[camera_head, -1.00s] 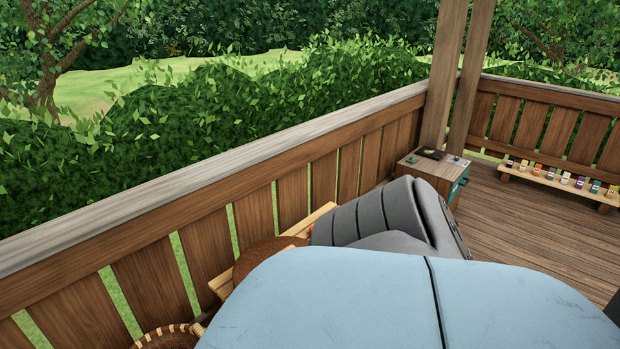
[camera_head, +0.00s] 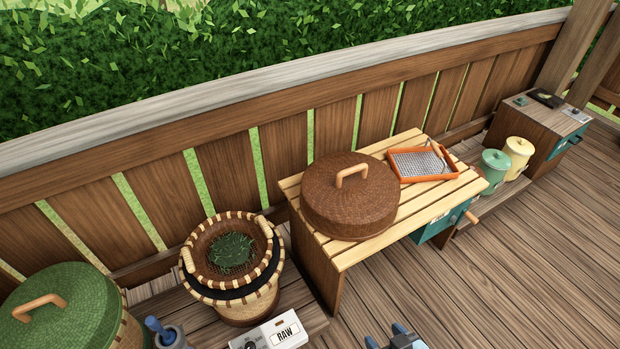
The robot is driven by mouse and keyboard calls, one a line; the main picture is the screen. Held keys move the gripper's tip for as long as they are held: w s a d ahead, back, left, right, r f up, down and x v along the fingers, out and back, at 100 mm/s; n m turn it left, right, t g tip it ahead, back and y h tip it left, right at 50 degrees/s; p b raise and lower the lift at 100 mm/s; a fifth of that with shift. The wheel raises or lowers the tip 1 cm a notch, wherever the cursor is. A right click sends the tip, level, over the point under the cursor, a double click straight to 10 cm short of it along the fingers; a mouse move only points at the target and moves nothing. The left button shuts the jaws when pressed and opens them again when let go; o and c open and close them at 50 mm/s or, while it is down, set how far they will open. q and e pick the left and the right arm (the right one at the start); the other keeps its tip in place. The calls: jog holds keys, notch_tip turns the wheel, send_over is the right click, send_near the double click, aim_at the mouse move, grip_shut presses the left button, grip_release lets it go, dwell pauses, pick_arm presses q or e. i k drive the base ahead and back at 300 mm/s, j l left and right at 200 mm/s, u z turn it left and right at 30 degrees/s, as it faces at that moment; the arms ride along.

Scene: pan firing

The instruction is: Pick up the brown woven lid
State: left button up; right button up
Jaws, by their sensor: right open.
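The brown woven lid (camera_head: 335,204) is round and domed with a light wooden arched handle (camera_head: 350,174) on top. It lies flat, handle up, on the left part of a slatted wooden table (camera_head: 411,217). My right gripper (camera_head: 386,336) shows only in part at the bottom edge, below and to the right of the lid. It is open, well apart from the lid, with nothing visible between its fingers. My left gripper is not in view.
An orange-framed mesh tray (camera_head: 421,164) lies right of the lid. Left of the table stand a woven basket (camera_head: 236,302) with green leaves, a green-lidded basket (camera_head: 72,300) and a white RAW sign (camera_head: 283,333). Green (camera_head: 494,163) and cream (camera_head: 518,150) jars stand right. A railing runs behind.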

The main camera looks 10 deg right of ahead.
aim_at(347, 196)
jog(key=z, duration=0.55)
jog(key=i+l, duration=0.5)
jog(key=i+l+u, duration=0.55)
jog(key=l, duration=0.35)
jog(key=i+j, duration=0.05)
